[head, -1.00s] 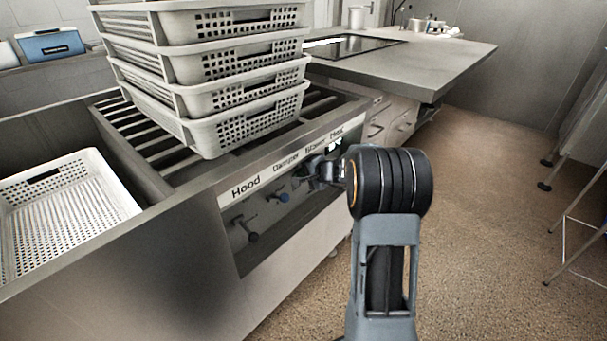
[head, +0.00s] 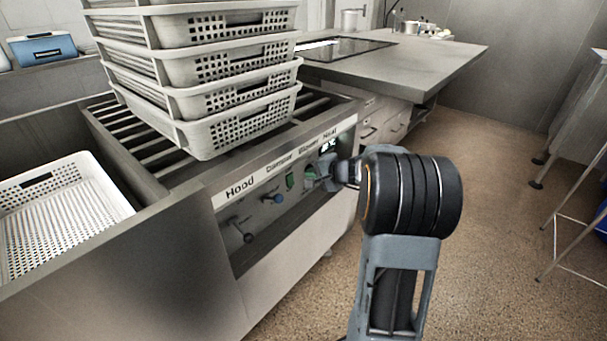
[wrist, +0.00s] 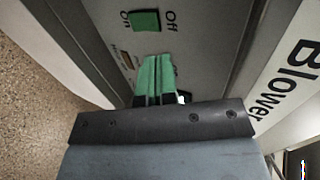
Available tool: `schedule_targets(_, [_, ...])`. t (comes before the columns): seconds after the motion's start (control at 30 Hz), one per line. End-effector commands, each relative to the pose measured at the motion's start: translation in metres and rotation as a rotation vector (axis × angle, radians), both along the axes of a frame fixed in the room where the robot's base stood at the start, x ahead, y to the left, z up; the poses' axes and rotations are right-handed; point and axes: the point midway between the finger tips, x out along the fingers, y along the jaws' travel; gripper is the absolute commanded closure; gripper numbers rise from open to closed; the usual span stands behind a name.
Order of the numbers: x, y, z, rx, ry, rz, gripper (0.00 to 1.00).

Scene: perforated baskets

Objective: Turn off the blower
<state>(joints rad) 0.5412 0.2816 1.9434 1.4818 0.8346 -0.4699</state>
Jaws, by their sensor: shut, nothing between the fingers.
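The control panel (head: 262,225) carries the labels Hood, Damper, Blower and Heat. A green switch (head: 290,181) shows under the Blower label, just left of my gripper (head: 318,178). In the wrist view a green switch (wrist: 145,20) sits between the words On and Off, with the Blower label (wrist: 288,80) at the right. My gripper (wrist: 155,88) is shut and empty, close to the panel. A second green shape lies at its fingertips; I cannot tell whether it is finger or switch. Contact with the panel is not clear.
Stacked white baskets (head: 205,105) stand on the slatted top above. Another basket (head: 60,215) is at the left.

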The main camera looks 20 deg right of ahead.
Motion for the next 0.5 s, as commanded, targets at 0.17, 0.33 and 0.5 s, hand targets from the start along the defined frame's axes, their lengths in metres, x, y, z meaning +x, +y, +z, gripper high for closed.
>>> schedule_targets(0.17, [-0.023, -0.014, 0.022, -0.002, -0.001, -0.009, 1.00])
schedule_targets(0.33, [-0.035, -0.019, 0.031, -0.001, 0.000, -0.006, 1.00])
schedule_targets(0.5, [-0.040, -0.020, 0.035, 0.000, 0.001, -0.004, 1.00])
